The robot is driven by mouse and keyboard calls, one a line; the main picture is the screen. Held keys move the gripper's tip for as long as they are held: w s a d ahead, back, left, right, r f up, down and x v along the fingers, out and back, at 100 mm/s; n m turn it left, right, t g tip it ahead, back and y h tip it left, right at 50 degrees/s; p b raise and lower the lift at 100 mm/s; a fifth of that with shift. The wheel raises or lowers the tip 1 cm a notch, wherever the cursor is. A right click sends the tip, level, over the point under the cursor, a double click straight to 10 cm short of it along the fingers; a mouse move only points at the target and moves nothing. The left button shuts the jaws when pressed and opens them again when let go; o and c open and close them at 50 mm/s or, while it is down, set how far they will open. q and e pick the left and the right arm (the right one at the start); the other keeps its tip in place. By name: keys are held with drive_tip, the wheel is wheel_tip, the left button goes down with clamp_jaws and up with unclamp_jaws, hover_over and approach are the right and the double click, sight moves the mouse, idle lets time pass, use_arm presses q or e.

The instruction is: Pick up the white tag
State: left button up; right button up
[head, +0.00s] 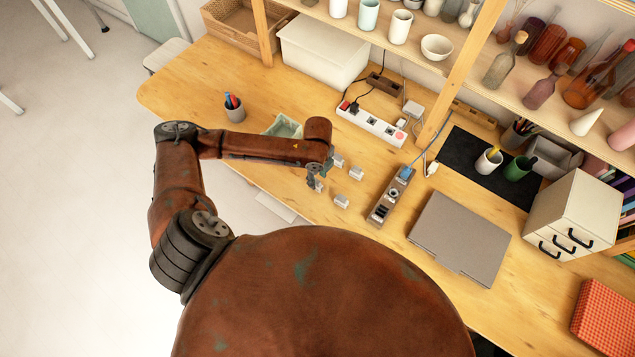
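Three small white-and-grey pieces lie on the wooden table: an upper one (338,161), a right one (356,173) and a lower one (341,201). They are too small to tell which, if any, is the white tag. My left gripper (317,179) is just left of them, pointing down over the table. Its fingers are small and dark, and I cannot tell how far apart they are. I see nothing clearly held in it. My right gripper is not in view.
A pen cup (235,108) stands further left. A white power strip (371,127), a dark device with buttons (390,196) and a closed grey laptop (460,238) lie to the right. Shelves rise at the back.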

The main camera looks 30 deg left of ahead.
use_arm(q)
drive_tip(key=shift+w+a+f, duration=0.1)
drive_tip(key=shift+a+f, duration=0.05)
drive_tip(key=shift+f, duration=1.2)
drive_tip(key=shift+a+f, duration=0.15)
drive_tip(key=shift+f, duration=1.2)
drive_tip(key=shift+c, duration=0.7)
drive_tip(key=c, duration=0.7)
drive_tip(key=shift+r, duration=0.1)
